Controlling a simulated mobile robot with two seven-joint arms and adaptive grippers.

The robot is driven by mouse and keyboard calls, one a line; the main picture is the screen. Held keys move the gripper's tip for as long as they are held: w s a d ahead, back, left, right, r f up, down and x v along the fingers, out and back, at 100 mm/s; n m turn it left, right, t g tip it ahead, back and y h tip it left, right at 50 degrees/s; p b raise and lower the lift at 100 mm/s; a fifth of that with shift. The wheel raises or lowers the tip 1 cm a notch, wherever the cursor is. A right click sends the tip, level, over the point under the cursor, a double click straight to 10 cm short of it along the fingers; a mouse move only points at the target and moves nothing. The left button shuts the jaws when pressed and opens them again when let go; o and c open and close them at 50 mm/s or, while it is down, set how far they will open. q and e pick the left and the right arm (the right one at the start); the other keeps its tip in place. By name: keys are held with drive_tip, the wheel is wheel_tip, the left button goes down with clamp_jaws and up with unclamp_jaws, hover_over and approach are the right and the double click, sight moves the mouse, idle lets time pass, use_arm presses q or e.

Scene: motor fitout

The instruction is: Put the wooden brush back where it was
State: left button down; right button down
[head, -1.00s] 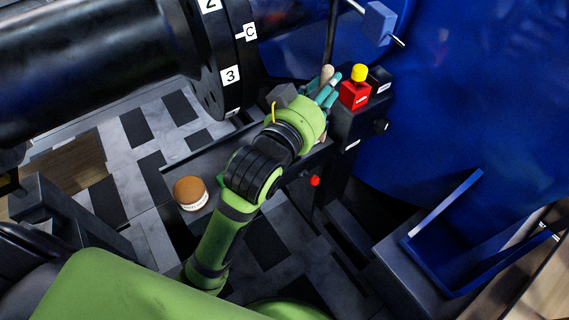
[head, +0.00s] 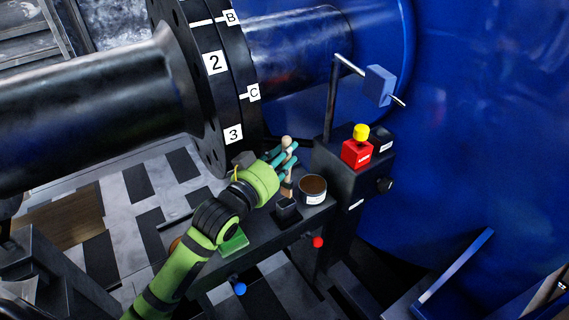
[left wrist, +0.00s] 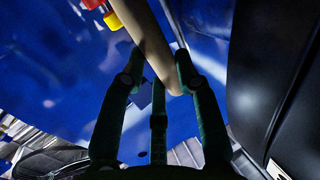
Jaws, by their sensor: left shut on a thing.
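My left gripper (head: 283,160) is shut on the wooden brush (head: 286,143), whose pale rounded handle end stands up above the teal fingers. The brush's lower part shows below the fingers, close above or behind a small dark open-topped holder (head: 288,212) on the black shelf; I cannot tell whether it touches it. In the left wrist view the pale handle (left wrist: 145,38) runs diagonally between the gripper's fingers (left wrist: 158,85). The bristles are not clear in either view. My right gripper is not in view.
An open tin with brown contents (head: 312,188) stands right of the holder. A red box with a yellow knob (head: 357,150) sits on the black pedestal (head: 345,185). The large black flange (head: 215,90) is close left of the gripper. A green pad (head: 234,243) lies near my arm.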

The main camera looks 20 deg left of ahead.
use_arm(q)
drive_tip(key=shift+f, duration=1.1)
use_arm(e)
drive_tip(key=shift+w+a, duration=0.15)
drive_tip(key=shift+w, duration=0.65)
use_arm(q)
drive_tip(key=shift+f, duration=0.1)
drive_tip(key=c, duration=0.9)
unclamp_jaws()
drive_tip(key=shift+f, duration=0.1)
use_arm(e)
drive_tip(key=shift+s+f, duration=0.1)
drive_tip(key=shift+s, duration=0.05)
